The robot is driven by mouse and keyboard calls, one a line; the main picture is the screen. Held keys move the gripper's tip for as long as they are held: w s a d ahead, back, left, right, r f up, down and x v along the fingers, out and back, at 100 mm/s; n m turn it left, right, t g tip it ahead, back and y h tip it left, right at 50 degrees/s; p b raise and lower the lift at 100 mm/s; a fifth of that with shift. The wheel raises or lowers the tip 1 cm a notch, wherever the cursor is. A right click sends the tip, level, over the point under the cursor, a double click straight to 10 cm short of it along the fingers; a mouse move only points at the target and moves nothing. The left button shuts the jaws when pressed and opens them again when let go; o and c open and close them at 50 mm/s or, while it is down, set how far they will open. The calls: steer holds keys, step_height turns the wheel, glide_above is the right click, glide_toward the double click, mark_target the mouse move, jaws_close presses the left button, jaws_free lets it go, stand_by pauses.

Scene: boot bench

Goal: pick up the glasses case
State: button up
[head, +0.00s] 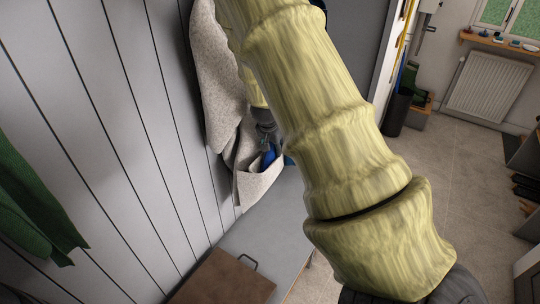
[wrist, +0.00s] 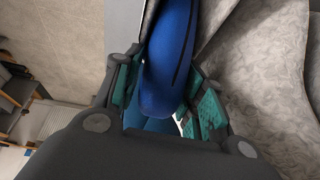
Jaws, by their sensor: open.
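The blue glasses case (wrist: 167,62) lies between the two fingers of my gripper (wrist: 163,98) in the wrist view, with a dark seam along its side. My gripper is open, with green pads on either side of the case; I cannot tell if they touch it. In the head view the case (head: 268,158) sticks out of the pocket of a light grey coat (head: 262,183), and my gripper (head: 267,143) is just above it. My arm hides part of the coat and pocket.
The coat hangs against a grey panelled wall (head: 110,120). A green garment (head: 35,205) hangs at left. The tiled floor at right is mostly open, with a radiator (head: 485,85) beyond.

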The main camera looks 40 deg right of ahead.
steer(key=c, duration=0.7)
steer(key=shift+r, duration=0.1)
